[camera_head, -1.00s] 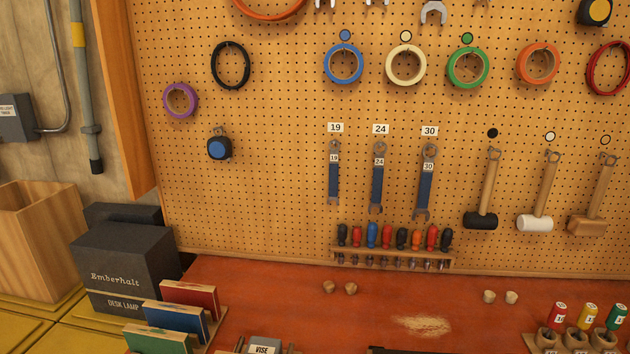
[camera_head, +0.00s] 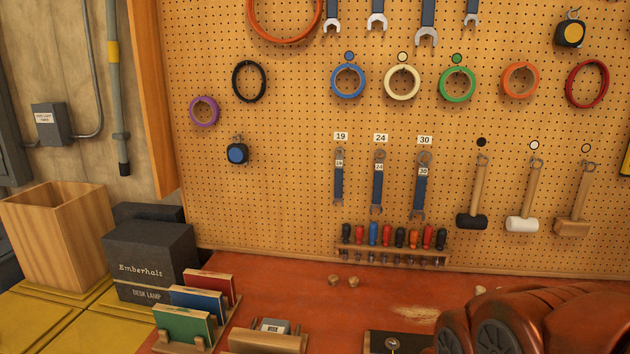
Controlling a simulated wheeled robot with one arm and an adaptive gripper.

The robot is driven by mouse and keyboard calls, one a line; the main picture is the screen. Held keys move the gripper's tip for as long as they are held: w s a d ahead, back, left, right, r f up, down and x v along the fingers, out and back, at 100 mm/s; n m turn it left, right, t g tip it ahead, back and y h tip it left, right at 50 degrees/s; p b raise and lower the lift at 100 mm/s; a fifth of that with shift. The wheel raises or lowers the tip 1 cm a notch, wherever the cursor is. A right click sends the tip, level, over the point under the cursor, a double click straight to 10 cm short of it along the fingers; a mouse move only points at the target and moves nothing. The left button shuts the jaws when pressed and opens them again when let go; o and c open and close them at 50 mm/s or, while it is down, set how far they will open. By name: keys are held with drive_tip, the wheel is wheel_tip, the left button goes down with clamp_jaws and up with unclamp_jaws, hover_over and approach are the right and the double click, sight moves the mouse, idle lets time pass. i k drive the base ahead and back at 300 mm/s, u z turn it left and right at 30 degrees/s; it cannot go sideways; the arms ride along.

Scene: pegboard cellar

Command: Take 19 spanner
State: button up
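The 19 spanner (camera_head: 339,180) hangs upright on the pegboard under a white "19" label. It has a blue handle, grey ends and a small 19 tag. To its right hang the 24 spanner (camera_head: 378,184) and the longer 30 spanner (camera_head: 422,187), each under its own label. Part of my arm, reddish-brown and rounded, shows at the lower right. My gripper is not visible.
A rack of screwdrivers (camera_head: 392,252) sits below the spanners. Mallets (camera_head: 524,193) hang to the right, tape rolls (camera_head: 348,81) above. A red bench (camera_head: 300,285) lies below, with a dark Emberhalt box (camera_head: 150,262) and coloured boards (camera_head: 183,322) at left.

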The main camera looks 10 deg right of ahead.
sight(339, 171)
drive_tip(key=u, duration=0.5)
drive_tip(key=k, duration=0.6)
drive_tip(key=u, duration=1.25)
drive_tip(key=i, duration=1.05)
drive_tip(key=z, duration=0.65)
drive_tip(key=i, duration=0.6)
drive_tip(key=z, duration=0.65)
drive_tip(key=i, duration=0.45)
